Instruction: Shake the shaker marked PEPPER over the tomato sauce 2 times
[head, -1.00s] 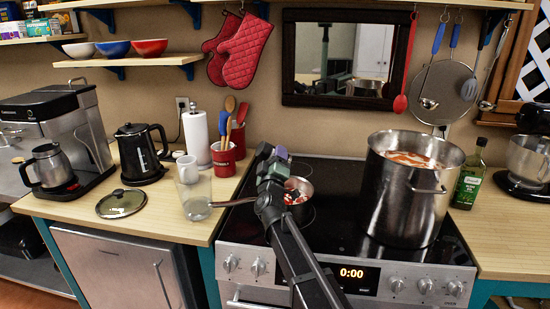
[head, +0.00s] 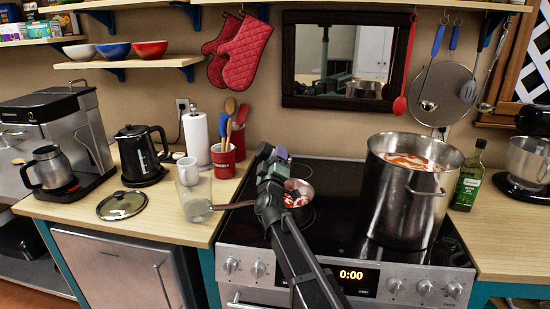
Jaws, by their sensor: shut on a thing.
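My gripper (head: 275,166) is over the left part of the stove, just left of and above a small saucepan (head: 304,205). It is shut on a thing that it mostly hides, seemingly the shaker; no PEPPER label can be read. The saucepan's contents look red with pale spots, partly covered by my arm. A big steel pot (head: 408,205) on the right of the stove holds an orange-red liquid (head: 412,161). Which of the two is the tomato sauce I cannot tell for sure.
The saucepan's handle (head: 233,205) points left over the counter, near a clear glass (head: 194,197). A glass lid (head: 122,205), a kettle (head: 141,154) and a paper roll (head: 196,138) stand further left. An oil bottle (head: 470,177) stands right of the pot.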

